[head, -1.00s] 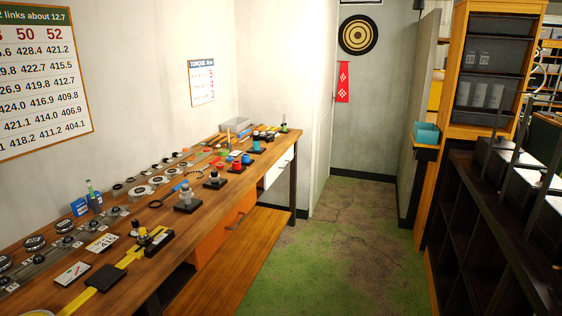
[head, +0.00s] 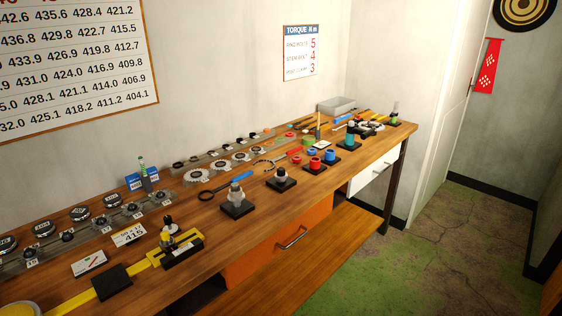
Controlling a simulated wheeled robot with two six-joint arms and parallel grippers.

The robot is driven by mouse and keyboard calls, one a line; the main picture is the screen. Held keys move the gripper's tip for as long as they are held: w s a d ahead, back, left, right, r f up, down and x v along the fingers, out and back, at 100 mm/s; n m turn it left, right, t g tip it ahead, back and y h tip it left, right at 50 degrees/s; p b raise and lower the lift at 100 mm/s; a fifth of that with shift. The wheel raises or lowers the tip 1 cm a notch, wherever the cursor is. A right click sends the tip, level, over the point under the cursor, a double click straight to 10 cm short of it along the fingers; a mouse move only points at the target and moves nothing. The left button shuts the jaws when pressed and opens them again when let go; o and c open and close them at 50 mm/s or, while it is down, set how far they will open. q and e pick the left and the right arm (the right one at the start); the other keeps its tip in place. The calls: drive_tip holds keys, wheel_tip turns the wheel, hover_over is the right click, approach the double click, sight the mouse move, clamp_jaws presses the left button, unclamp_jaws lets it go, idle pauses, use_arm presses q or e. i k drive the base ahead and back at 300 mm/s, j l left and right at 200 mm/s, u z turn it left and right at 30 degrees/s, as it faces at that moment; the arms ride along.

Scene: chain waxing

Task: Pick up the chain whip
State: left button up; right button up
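A dark chain-like curve (head: 268,164) lies on the workbench (head: 330,190) near its middle, by a red handle (head: 294,152). It looks like the chain whip, but it is small and I cannot tell whether it joins the red handle. Nearer, a blue-handled tool (head: 239,176) with a dark ring at its left end lies flat on the bench. Neither of my grippers is in the head view.
Grey-topped posts on black bases (head: 237,203) stand in front of the tools. Sprockets (head: 198,176) and small round parts line the back. A yellow fixture (head: 174,246) is at the front left. An orange drawer (head: 275,245) is below. The floor (head: 430,240) at right is clear.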

sight(293, 151)
drive_tip(key=i+l+u, duration=0.1)
drive_tip(key=u, duration=0.35)
drive_tip(key=i+l+u, duration=0.2)
drive_tip(key=l+u, duration=0.25)
drive_tip(key=i+l+u, duration=0.1)
drive_tip(key=l+u, duration=0.8)
drive_tip(key=l, duration=0.2)
